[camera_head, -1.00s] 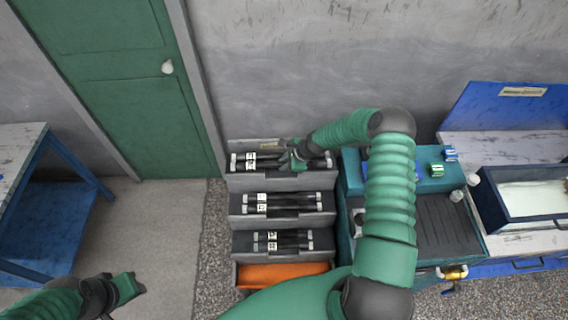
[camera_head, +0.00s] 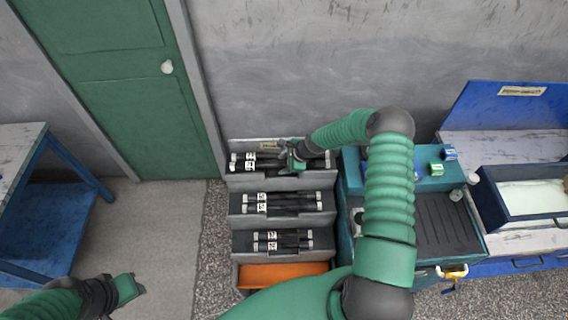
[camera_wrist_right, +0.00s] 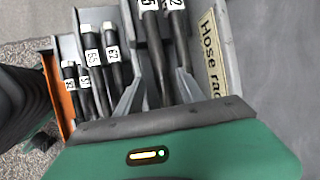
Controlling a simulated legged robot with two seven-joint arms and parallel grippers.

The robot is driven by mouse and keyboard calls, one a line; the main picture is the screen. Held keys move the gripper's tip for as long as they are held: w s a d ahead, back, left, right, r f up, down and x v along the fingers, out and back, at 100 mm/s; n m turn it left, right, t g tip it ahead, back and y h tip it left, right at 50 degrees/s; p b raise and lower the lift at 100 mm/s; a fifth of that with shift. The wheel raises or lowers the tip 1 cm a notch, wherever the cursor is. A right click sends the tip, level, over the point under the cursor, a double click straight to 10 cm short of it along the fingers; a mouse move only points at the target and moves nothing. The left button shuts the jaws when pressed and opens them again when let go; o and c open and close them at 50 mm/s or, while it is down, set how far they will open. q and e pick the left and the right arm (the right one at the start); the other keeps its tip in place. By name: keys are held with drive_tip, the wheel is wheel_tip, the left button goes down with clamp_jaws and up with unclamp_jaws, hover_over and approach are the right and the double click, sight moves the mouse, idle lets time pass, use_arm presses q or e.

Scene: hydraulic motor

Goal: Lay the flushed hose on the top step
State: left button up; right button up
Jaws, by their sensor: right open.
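The grey stepped hose rack (camera_head: 234,180) stands against the wall. Two black hoses (camera_head: 242,161) with white tags and pale end fittings lie side by side on its top step. They also show in the right wrist view (camera_wrist_right: 152,30); which one was flushed I cannot tell. My right gripper (camera_head: 291,160) is at the top step, over the hoses. In the right wrist view its fingers (camera_wrist_right: 158,85) are apart, with the top-step hoses running between them; contact is unclear. My left gripper (camera_head: 130,287) is at the lower left, away from the rack; its jaw state is unclear.
Tagged hoses lie on the middle step (camera_head: 290,203) and lower step (camera_head: 282,241). An orange bin (camera_head: 282,274) is at the rack's foot. A teal bench (camera_head: 350,190) stands close to the right, with a fluid tank (camera_head: 520,208) beyond. A blue table (camera_head: 45,210) is at left.

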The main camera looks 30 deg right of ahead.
drive_tip(key=shift+r, duration=0.1)
drive_tip(key=b+v, duration=0.2)
drive_tip(key=v, duration=1.4)
drive_tip(key=shift+r, duration=0.3)
drive_tip(key=shift+d, duration=0.1)
